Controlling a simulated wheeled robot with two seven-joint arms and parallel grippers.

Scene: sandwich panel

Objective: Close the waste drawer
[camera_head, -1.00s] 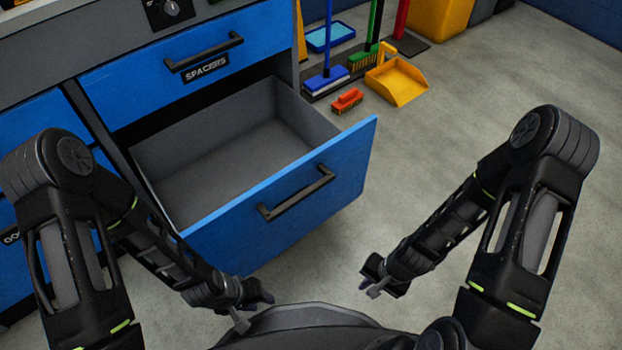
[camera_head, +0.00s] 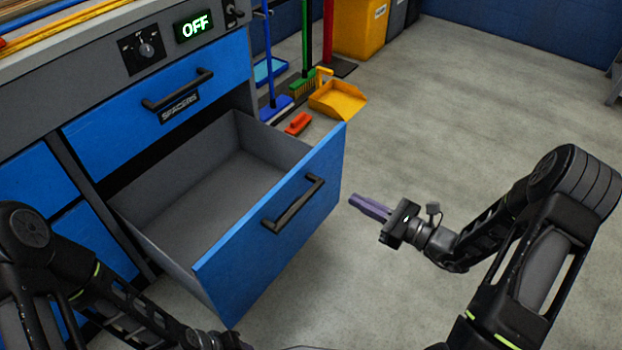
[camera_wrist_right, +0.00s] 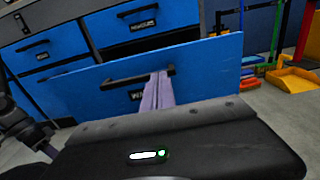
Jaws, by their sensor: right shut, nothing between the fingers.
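The waste drawer is the open lower drawer with a blue front (camera_head: 285,235) and a grey, empty inside. Its dark bar handle (camera_head: 294,204) is on the front. My right gripper (camera_head: 354,201) is shut and empty, to the right of the drawer front and apart from it in the head view. In the right wrist view its purple fingers (camera_wrist_right: 157,92) point toward the blue front (camera_wrist_right: 100,92) and overlap the handle (camera_wrist_right: 125,79); contact cannot be told. My left arm is at the lower left, and its fingers are not visible.
Above is a shut blue drawer (camera_head: 150,115) labelled SPACERS, under a worktop with a dial (camera_head: 146,48) and an OFF display (camera_head: 194,27). The floor at right is clear.

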